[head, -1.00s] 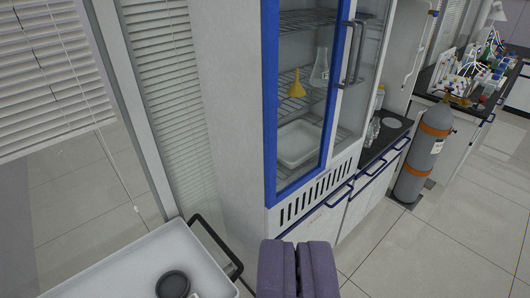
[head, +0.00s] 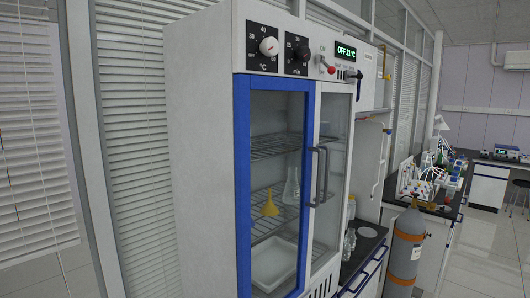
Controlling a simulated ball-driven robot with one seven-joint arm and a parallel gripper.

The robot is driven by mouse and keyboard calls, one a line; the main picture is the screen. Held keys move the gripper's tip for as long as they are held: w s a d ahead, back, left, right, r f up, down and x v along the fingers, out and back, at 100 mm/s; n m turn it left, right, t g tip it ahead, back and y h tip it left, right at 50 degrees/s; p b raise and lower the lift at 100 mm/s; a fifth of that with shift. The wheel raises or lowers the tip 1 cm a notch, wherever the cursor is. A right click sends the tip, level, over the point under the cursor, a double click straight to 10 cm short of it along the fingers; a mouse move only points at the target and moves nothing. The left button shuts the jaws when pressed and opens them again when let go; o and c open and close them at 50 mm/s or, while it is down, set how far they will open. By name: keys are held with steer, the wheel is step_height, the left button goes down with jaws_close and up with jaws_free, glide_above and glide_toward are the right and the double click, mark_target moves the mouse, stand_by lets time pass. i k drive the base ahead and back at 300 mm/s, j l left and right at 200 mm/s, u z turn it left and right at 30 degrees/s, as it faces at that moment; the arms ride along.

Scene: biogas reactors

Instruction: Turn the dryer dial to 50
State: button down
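The dryer (head: 200,130) is a tall white cabinet with a blue-framed glass door, in the middle of the head view. On its top panel are a white dial (head: 268,46) on a black plate marked in °C and a second, dark dial (head: 301,53) on a plate marked "min". A green display (head: 346,51) to their right reads "OFF 21 °C". The exact pointer setting of the white dial is too small to read. My gripper is not in view.
The dryer door is shut, with a yellow funnel (head: 269,204), a flask (head: 291,187) and a white tray (head: 273,262) inside. A red-tipped switch (head: 327,66) sits right of the dials. A gas cylinder (head: 406,250) and a cluttered bench stand at right.

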mark_target(269, 46)
steer(key=i+l, duration=0.2)
steer(key=i, duration=0.3)
steer(key=i+l, duration=0.25)
steer(key=i, duration=0.25)
